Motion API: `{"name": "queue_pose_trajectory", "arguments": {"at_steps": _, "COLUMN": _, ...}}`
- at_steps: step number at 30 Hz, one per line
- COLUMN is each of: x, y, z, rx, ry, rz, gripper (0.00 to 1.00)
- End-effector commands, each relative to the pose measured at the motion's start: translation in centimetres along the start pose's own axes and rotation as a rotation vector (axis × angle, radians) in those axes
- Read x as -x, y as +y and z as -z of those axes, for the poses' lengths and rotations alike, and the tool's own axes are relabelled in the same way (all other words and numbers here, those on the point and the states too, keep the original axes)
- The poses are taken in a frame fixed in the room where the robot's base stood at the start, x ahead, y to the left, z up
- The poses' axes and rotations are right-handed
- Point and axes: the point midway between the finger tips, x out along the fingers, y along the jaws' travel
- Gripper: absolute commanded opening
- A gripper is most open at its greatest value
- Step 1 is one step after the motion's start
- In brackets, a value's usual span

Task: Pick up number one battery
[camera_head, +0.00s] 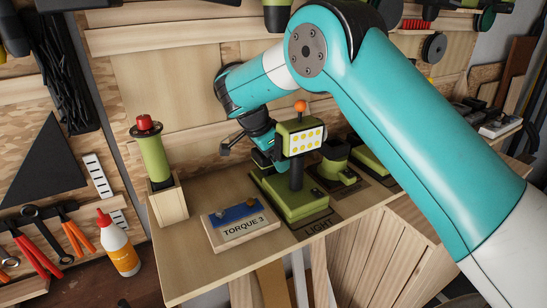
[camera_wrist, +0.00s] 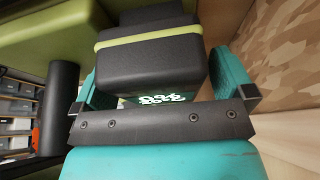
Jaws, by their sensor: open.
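A dark grey battery-like block (camera_wrist: 150,68) with a lime-green band is close in front of my gripper in the wrist view. White marking shows on its near face, but I cannot read a number. My gripper (camera_wrist: 162,85) is open, with one teal finger on each side of the block; I cannot tell whether they touch it. In the head view my gripper (camera_head: 264,158) is low behind the green work light (camera_head: 300,137), which hides part of it. The block cannot be made out there.
The light stands on a green base (camera_head: 298,202) above a "LIGHT" label. A "TORQUE 3" block (camera_head: 240,229) and a green-handled tool in a wooden holder (camera_head: 170,203) are to its left. More green units (camera_head: 336,170) are to its right. The bench front left (camera_head: 178,265) is clear.

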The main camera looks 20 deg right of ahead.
Motion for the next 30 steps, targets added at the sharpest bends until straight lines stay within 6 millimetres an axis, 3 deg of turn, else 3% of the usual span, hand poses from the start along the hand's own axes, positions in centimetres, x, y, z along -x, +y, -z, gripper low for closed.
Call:
{"name": "queue_pose_trajectory", "arguments": {"at_steps": 3, "x": 0.0, "y": 0.0, "z": 0.0, "rx": 0.000, "ry": 0.000, "rz": 0.000, "gripper": 1.00}}
{"name": "queue_pose_trajectory", "arguments": {"at_steps": 4, "x": 0.0, "y": 0.0, "z": 0.0, "rx": 0.000, "ry": 0.000, "rz": 0.000, "gripper": 0.95}}
{"name": "queue_pose_trajectory", "arguments": {"at_steps": 12, "x": 0.0, "y": 0.0, "z": 0.0, "rx": 0.000, "ry": 0.000, "rz": 0.000, "gripper": 0.34}}
{"name": "queue_pose_trajectory", "arguments": {"at_steps": 23, "x": 0.5, "y": 0.0, "z": 0.2, "rx": -0.001, "ry": 0.000, "rz": 0.001, "gripper": 0.34}}
{"name": "queue_pose_trajectory", "arguments": {"at_steps": 30, "x": 3.4, "y": -0.1, "z": 1.4, "rx": -0.003, "ry": -0.001, "rz": 0.003, "gripper": 0.34}}
